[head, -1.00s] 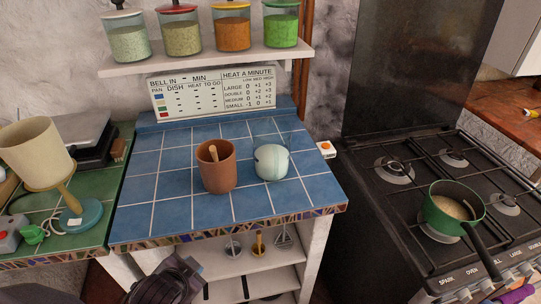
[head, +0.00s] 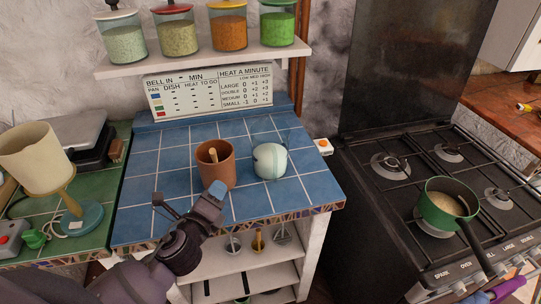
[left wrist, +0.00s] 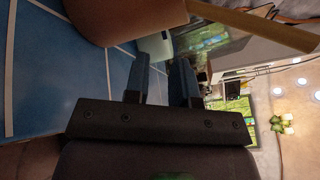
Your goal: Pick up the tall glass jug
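The tall glass jug is hard to make out. A faint clear outline (head: 289,138) shows just behind the round pale pot (head: 270,161) in the head view, and I cannot tell its full shape. A clear, glassy patch (left wrist: 207,40) also shows beside the pale pot in the left wrist view. My left gripper (head: 188,198) is open and empty over the front edge of the blue counter, before the terracotta pot (head: 216,170). Its two fingers show apart in the left wrist view (left wrist: 162,80). My right gripper is out of view.
The terracotta pot holds a wooden utensil (left wrist: 255,25) and stands left of the pale pot. The blue tiled counter (head: 150,190) is clear at left. A shelf of jars (head: 200,64) hangs above. A stove with a green pan (head: 445,205) is at right.

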